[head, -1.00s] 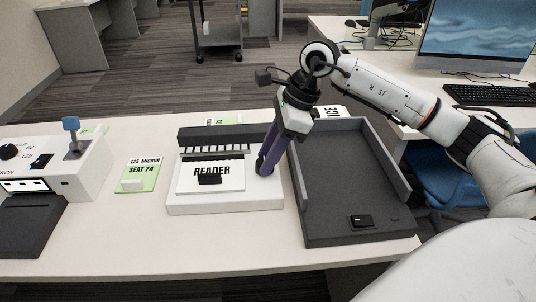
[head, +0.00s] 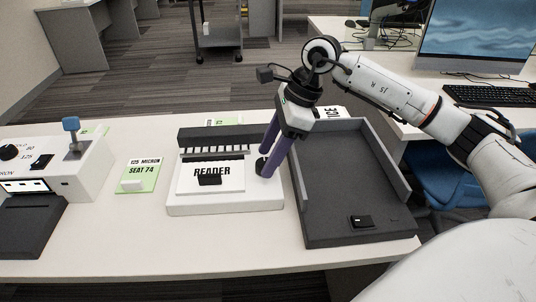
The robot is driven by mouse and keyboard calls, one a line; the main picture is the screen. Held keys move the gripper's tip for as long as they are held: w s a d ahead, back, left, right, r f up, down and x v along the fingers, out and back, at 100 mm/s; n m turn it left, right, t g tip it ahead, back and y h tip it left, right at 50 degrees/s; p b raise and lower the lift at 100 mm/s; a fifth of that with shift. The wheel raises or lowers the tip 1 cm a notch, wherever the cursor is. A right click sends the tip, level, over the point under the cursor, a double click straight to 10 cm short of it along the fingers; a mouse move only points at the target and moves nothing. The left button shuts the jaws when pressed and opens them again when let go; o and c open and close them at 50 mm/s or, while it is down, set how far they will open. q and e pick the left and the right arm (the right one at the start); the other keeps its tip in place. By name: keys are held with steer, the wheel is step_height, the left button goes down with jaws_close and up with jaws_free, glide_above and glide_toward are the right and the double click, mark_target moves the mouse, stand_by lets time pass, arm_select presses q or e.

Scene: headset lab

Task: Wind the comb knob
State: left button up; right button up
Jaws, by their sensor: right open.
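The white reader (head: 182,207) stands on the table, with a card marked READER (head: 225,187) on top and a dark toothed comb (head: 215,150) behind the card. The black comb knob (head: 260,166) is at the reader's right side, partly covered by my right gripper. My right gripper (head: 266,163) has its two purple fingers apart and pointing down at the knob. One fingertip is just behind the knob and the other overlaps its right side in the picture. I cannot tell whether they touch it. My left gripper is not in view.
A dark grey tray (head: 350,234) stands close on the right of the reader. A green card marked SEAT 74 (head: 146,168) lies to the left. A white control box (head: 85,178) with a blue-topped lever is farther left. The table front is clear.

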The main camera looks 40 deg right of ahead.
steer(key=v, duration=0.9)
steer(key=shift+r+p, duration=0.3)
steer(key=shift+p, duration=0.15)
steer(key=shift+s+d, duration=0.1)
